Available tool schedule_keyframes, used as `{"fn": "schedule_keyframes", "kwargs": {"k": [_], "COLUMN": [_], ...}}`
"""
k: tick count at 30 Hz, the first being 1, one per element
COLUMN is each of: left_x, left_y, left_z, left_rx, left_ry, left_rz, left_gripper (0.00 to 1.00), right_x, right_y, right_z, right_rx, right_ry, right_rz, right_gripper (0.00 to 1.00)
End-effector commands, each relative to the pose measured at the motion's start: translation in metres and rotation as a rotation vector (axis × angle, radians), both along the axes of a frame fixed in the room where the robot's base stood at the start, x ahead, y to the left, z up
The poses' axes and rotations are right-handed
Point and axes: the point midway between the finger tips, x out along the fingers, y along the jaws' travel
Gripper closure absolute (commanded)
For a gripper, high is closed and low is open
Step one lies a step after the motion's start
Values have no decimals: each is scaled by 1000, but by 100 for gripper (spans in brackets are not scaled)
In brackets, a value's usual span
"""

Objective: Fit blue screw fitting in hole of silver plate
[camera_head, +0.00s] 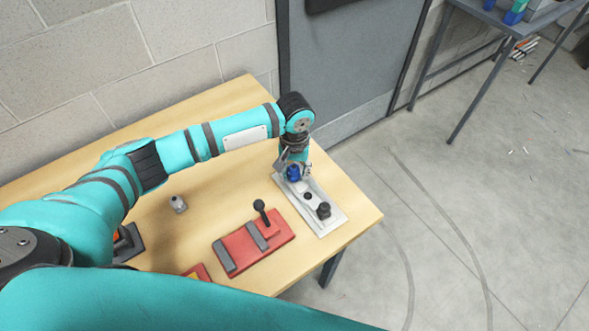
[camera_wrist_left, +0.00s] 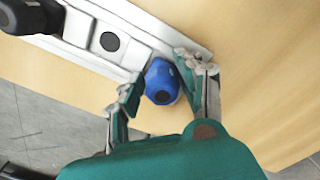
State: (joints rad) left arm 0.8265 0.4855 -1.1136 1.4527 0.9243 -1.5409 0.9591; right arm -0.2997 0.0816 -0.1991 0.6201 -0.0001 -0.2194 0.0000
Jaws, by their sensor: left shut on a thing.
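The silver plate (camera_head: 327,219) lies on the table near its right corner. It has a dark round hole (camera_head: 308,196) and a black knob-like fitting (camera_head: 323,210) standing on it. My left gripper (camera_head: 294,171) is over the far end of the plate, shut on the blue screw fitting (camera_head: 293,174). In the left wrist view the blue fitting (camera_wrist_left: 161,82) sits between the two fingers, at the edge of the plate (camera_wrist_left: 140,30). Whether its lower end touches the plate or is in a hole is hidden. My right gripper is not in view.
A red block with a black lever (camera_head: 253,243) lies left of the plate. A grey door (camera_head: 345,55) and block wall are behind. Bare table lies between these things.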

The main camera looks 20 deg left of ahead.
Motion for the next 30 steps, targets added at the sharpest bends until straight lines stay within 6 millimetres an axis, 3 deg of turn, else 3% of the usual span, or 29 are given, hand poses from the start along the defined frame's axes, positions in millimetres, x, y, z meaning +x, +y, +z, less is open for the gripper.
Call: {"fn": "schedule_keyframes", "kwargs": {"k": [3, 4, 9, 20, 23, 30], "left_x": [0, 0, 0, 0, 1, 1], "left_y": [0, 0, 0, 0, -1, -1], "left_z": [-2, -2, -2, 4, 17, 68], "left_rx": [0, -1, 0, -2, -3, -2], "left_ry": [0, 0, 0, -1, -1, -3], "left_rz": [0, 0, 0, 0, -1, -1], "left_gripper": [94, 59, 37, 36, 36, 36], "right_x": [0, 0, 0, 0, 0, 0], "right_y": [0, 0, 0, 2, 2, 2], "right_z": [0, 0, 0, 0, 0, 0], "right_rx": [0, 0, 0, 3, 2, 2], "right_ry": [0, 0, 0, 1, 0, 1], "right_rz": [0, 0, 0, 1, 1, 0], "right_gripper": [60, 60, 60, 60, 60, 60]}}
